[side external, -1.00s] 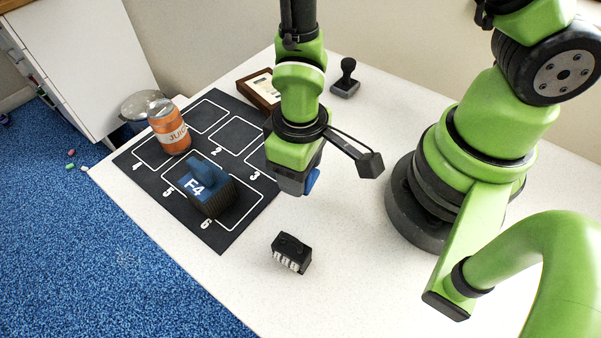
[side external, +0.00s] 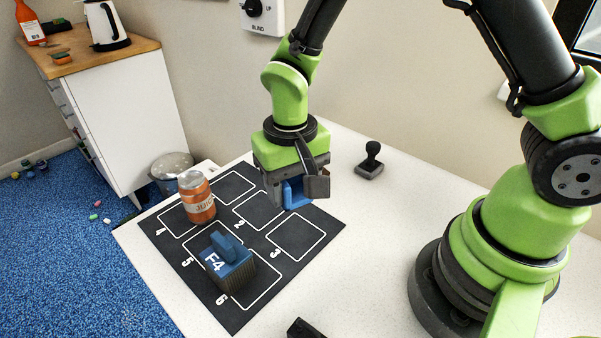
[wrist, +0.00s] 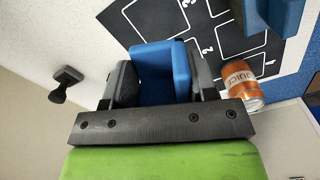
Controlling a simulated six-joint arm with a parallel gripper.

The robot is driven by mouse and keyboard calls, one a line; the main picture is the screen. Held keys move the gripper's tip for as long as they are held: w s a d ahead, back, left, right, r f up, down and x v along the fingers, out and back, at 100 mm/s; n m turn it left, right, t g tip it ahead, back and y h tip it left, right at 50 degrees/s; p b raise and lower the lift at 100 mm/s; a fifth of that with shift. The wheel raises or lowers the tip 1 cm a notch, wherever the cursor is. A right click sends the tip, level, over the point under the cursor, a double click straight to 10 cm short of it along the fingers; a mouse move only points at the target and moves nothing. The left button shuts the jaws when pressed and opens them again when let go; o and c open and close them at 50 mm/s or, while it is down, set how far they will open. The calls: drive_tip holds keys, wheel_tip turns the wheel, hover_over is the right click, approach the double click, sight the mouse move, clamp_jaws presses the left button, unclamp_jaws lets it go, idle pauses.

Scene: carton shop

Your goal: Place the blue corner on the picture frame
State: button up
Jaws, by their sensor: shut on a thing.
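The blue corner (side external: 297,193) is held between the jaws of my gripper (side external: 294,190), which is shut on it above the far right part of the dark mat. In the wrist view the blue corner (wrist: 163,75) fills the space between the two dark fingers of my gripper (wrist: 158,88). The picture frame cannot be seen in either current view; my gripper and wrist may hide it. In the earlier side view, its brown border shows at the mat's far edge.
The numbered mat (side external: 172,247) carries an orange juice can (side external: 197,198) and a blue-topped F4 block (side external: 229,265). A dark stamp (side external: 371,160) stands on the white table to the right. A black block (side external: 304,330) is cut off at the bottom edge.

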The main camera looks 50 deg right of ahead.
drive_tip(key=w+d+r+m, duration=0.2)
drive_tip(key=w+d+m, duration=1)
drive_tip(key=d+m, duration=0.2)
drive_tip(key=shift+y, duration=0.4)
wheel_tip(320, 180, down, 10)
drive_tip(key=shift+w+a+r, duration=0.1)
drive_tip(key=shift+w+r, duration=0.05)
drive_tip(key=shift+r, duration=0.1)
drive_tip(key=o, duration=0.9)
drive_tip(key=shift+f, duration=0.1)
